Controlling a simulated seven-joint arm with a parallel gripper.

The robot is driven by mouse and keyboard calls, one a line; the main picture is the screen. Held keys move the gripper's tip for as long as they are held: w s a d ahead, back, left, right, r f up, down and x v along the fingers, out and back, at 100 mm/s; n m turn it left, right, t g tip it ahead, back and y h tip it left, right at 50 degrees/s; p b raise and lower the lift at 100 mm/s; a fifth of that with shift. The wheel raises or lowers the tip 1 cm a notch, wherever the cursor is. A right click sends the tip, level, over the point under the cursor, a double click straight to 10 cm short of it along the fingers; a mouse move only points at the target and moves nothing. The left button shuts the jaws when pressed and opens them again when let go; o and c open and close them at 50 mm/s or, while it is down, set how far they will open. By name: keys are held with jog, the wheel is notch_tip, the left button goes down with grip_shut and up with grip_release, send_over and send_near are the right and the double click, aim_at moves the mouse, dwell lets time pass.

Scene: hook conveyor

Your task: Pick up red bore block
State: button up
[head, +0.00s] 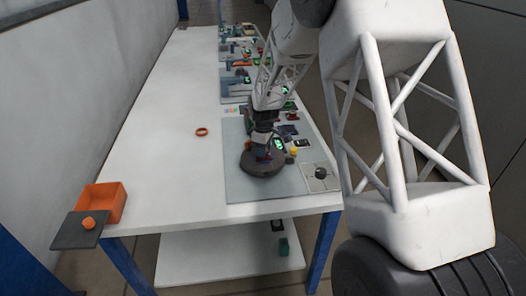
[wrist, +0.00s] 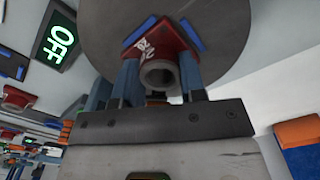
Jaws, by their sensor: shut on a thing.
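The red bore block (wrist: 155,48) shows in the wrist view against a round dark grey disc (wrist: 105,40). A grey tube-like bore faces the camera, and there are white markings on one red face. My gripper (wrist: 160,80) has its two fingers on either side of the block and is shut on it. In the head view, my gripper (head: 263,140) is low over the dark disc (head: 260,168) on the grey mat. The block is small and mostly hidden there. I cannot tell whether it is touching or clear of the disc.
A green OFF display (wrist: 58,40) is beside the disc. A yellow piece (head: 293,151) and a pale tile with a dark knob (head: 321,173) lie to its right. An orange ring (head: 201,132) lies left on clear white table. An orange box (head: 112,203) stands at the near-left corner.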

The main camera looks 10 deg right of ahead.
jog(key=shift+w+d+r, duration=0.1)
jog(key=shift+w+r, duration=0.2)
jog(key=shift+r, duration=0.1)
grip_shut()
notch_tip(320, 180, up, 3)
jog(key=shift+f, duration=0.2)
jog(key=shift+s+r, duration=0.2)
jog(key=shift+s, duration=0.15)
jog(key=s+r, duration=0.1)
jog(key=s, duration=1.4)
jog(key=shift+s+d, duration=0.3)
jog(key=shift+d, duration=0.15)
jog(key=shift+r, duration=0.35)
jog(key=shift+r, duration=0.7)
jog(key=shift+r, duration=0.65)
jog(key=shift+r, duration=0.3)
